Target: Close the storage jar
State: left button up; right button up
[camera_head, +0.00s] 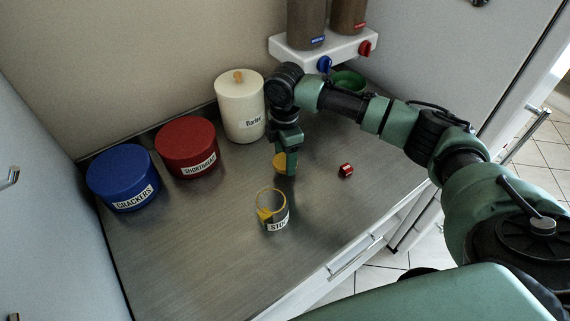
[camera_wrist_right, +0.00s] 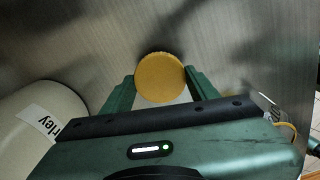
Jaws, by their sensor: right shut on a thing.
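The storage jar (camera_head: 271,212) is a clear, open-topped jar with a yellow rim and a partly readable white label. It stands upright near the front of the steel counter, with something yellow inside. Its round yellow lid (camera_head: 279,162) is between the fingers of my right gripper (camera_head: 290,168), behind the jar and apart from it. In the right wrist view the lid (camera_wrist_right: 160,77) shows as a yellow disc with a green finger on each side, and the gripper is shut on it. I cannot tell how high the lid is above the counter. My left gripper is not in view.
A blue crackers tin (camera_head: 123,178), a red shortbread tin (camera_head: 187,147) and a cream barley canister (camera_head: 240,106) line the back left. A small red object (camera_head: 346,170) lies right of my gripper. A green bowl (camera_head: 349,80) sits under the dispensers (camera_head: 322,48). The front left counter is clear.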

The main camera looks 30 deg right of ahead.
notch_tip(320, 180, up, 17)
jog(key=b, duration=0.2)
jog(key=shift+f, duration=0.15)
jog(key=shift+f, duration=0.1)
